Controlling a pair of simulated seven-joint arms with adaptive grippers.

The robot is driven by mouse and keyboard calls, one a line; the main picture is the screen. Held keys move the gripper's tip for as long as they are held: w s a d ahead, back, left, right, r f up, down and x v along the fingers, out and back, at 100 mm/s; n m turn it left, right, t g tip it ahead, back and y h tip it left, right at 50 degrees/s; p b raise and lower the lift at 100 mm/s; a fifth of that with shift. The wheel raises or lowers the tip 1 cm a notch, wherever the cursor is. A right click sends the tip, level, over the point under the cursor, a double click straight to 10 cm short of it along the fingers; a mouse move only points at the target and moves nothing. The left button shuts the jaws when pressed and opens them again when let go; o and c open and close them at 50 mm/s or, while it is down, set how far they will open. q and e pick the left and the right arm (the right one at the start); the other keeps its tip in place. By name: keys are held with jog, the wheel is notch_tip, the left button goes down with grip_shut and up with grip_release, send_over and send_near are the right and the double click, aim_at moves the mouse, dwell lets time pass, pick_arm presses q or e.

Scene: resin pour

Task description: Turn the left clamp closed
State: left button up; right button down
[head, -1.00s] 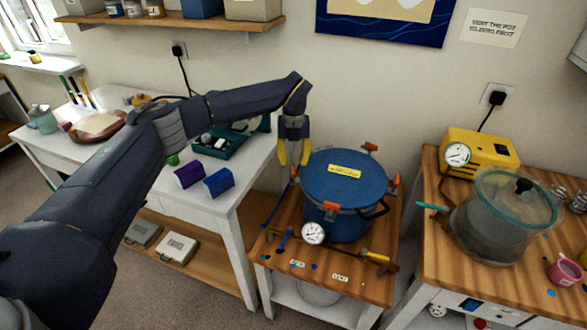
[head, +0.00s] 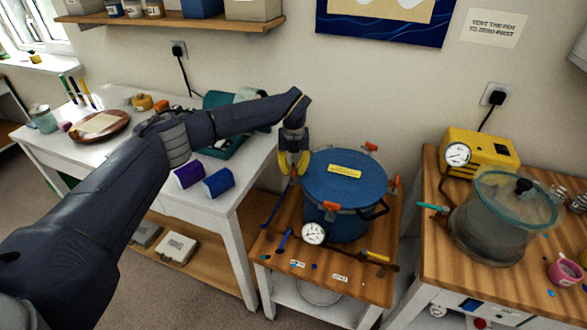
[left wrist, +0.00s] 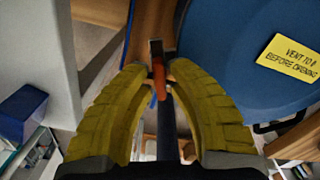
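The blue pressure pot (head: 345,222) stands on a small wooden-topped table, with its lid on and orange-handled clamps around the rim. The left clamp (left wrist: 160,84) shows its orange handle between the fingers of my left gripper (left wrist: 158,72), beside the pot's left rim. The fingers look open around the handle, with narrow gaps at the tips; firm contact is not visible. In the head view my left gripper (head: 293,172) points down at this clamp and mostly hides it. The front clamp (head: 331,206) and right clamp (head: 394,183) are clear of it. My right gripper is not in view.
A pressure gauge (head: 314,233) and a yellow-handled valve (head: 377,256) sit at the pot's front. A white worktable (head: 225,205) with purple and blue blocks lies left. A yellow pump (head: 480,150) and glass chamber (head: 500,228) stand on the right table.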

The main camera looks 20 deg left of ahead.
pick_arm(q)
grip_shut()
jog(key=m, duration=0.8)
jog(key=shift+m, duration=0.3)
jog(key=m, duration=0.4)
jog(key=shift+m, duration=2.6)
